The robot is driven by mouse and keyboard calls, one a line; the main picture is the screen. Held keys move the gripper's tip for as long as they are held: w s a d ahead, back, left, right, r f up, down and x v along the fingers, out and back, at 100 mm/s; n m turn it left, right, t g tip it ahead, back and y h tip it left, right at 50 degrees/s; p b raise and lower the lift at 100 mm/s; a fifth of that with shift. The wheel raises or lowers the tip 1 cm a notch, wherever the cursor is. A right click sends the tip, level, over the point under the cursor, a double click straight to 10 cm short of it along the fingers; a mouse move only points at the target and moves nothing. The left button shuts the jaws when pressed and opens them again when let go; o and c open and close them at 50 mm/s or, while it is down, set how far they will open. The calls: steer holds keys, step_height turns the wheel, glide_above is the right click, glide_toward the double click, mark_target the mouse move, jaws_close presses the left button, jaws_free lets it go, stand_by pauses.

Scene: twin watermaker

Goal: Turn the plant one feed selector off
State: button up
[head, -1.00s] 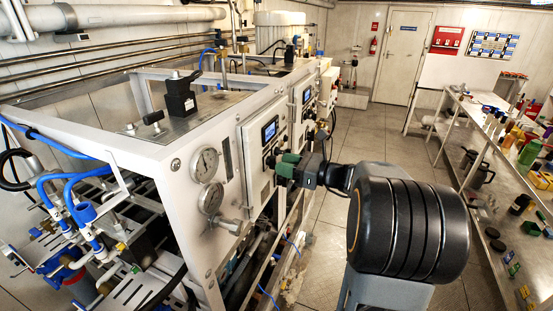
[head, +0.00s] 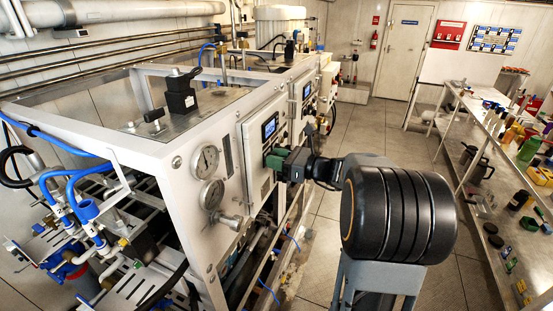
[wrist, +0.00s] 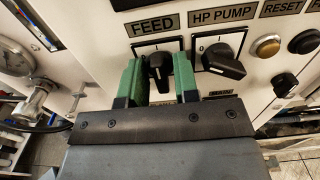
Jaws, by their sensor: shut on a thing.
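The feed selector (wrist: 159,68) is a black pointer knob under the FEED label (wrist: 155,24) in the wrist view. Its handle stands roughly upright. My gripper (wrist: 158,78) has one green finger on each side of it and is shut on its handle. The markings around the knob are mostly hidden by the fingers. In the head view my gripper (head: 286,162) is at the front of the nearer white control panel (head: 258,140), below its blue display (head: 270,129). The selector itself is hidden there.
The HP PUMP selector (wrist: 221,60) is close to the right finger, its handle tilted down to the right. A RESET button (wrist: 267,46) and another black knob (wrist: 285,84) lie further right. Pressure gauges (head: 206,160) are left of the panel. A bench (head: 490,150) with loose items borders the aisle.

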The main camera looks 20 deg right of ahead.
steer(key=shift+f+b, duration=0.1)
steer(key=shift+b, duration=0.25)
steer(key=n+b, duration=1.1)
steer(key=b, duration=0.5)
steer(key=shift+n, duration=0.4)
steer(key=shift+b, duration=0.4)
steer(key=o, duration=0.6)
steer(key=shift+s, duration=0.1)
steer(key=b+v, duration=0.1)
steer(key=v, duration=1.2)
steer(key=shift+s+d, duration=0.25)
